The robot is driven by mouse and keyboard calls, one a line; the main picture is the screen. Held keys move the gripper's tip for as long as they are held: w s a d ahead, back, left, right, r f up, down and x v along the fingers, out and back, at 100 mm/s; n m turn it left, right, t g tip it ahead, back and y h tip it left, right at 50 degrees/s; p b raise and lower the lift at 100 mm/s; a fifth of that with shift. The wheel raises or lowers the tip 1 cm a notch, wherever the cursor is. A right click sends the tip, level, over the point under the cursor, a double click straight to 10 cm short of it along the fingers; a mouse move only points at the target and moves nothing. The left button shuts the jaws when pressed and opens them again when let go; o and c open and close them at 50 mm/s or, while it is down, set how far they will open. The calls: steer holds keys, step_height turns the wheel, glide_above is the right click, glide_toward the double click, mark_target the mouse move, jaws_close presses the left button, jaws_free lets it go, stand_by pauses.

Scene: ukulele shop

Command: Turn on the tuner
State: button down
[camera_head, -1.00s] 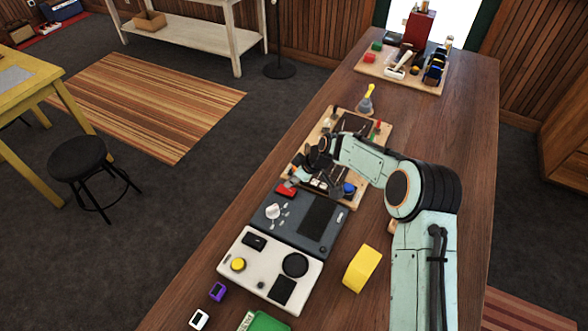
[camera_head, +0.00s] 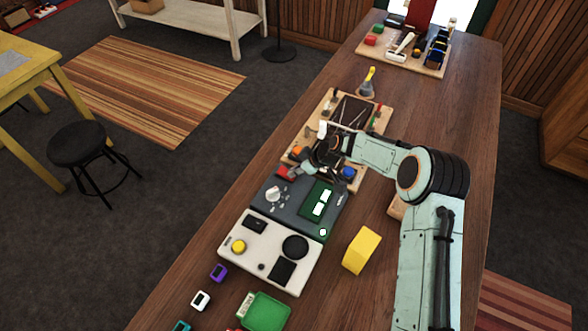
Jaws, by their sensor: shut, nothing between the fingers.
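A dark grey tuner box (camera_head: 264,205) lies on the wooden bench, with a white knob (camera_head: 273,194) and a red button (camera_head: 285,172) at its far left corner. Its screen (camera_head: 317,201) is lit green with white marks. A round spot (camera_head: 323,232) near its near right corner glows white. My gripper (camera_head: 296,171) is shut and empty, its tips pointing down-left close beside the red button. I cannot tell whether they touch it.
A cream box (camera_head: 270,252) with a yellow button lies just in front. A yellow block (camera_head: 361,250) stands to the right. A tool board (camera_head: 372,135) lies behind, partly hidden by my arm. Small purple (camera_head: 218,272) and white (camera_head: 200,300) gadgets and a green case (camera_head: 265,311) are nearer.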

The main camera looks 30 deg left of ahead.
steer(key=shift+a, duration=0.15)
steer(key=shift+a+r, duration=0.35)
steer(key=shift+a, duration=0.2)
steer(key=shift+r, duration=0.5)
step_height(320, 180, up, 3)
steer(key=shift+r, duration=0.1)
steer(key=d+f+v, duration=0.1)
steer(key=v, duration=0.8)
steer(key=shift+d+r, duration=0.2)
steer(key=shift+d, duration=0.35)
